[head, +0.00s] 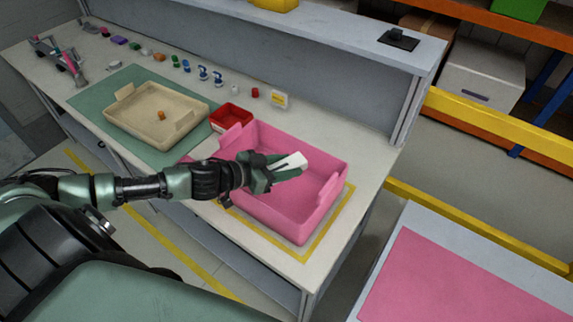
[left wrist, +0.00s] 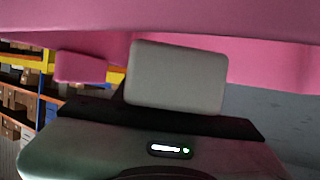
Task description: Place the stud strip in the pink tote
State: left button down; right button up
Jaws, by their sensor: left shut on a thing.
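The pink tote (head: 322,212) stands on the front right of the workbench, inside a yellow outline. My left gripper (head: 283,171) reaches over the tote from the left and is shut on a white, block-like piece, the stud strip (head: 293,160). The strip is above the tote's interior and its far end is free. In the left wrist view the strip (left wrist: 175,77) shows as a plain pale grey block at the jaws, with the tote's pink wall (left wrist: 160,18) behind it. Studs cannot be made out. My right gripper is not in view.
A beige tray (head: 187,133) holding a small orange part (head: 161,115) sits on a green mat (head: 88,99). A small red bin (head: 232,117) stands beside the tote. Several small parts line the bench's back. A pink-topped table (head: 465,285) is at lower right.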

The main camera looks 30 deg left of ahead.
aim_at(280, 168)
pick_arm(q)
jog(key=shift+f, duration=0.6)
jog(key=c, duration=0.8)
grip_release()
jog(key=shift+r, duration=0.7)
jog(key=shift+s+a+f, duration=0.1)
jog(key=shift+s+a, duration=0.1)
jog(key=shift+s, duration=0.05)
jog(key=b+v, duration=0.1)
jog(key=v, duration=0.4)
jog(key=shift+s, duration=0.25)
jog(key=shift+p+v, duration=1.15)
jog(key=shift+v, duration=1.9)
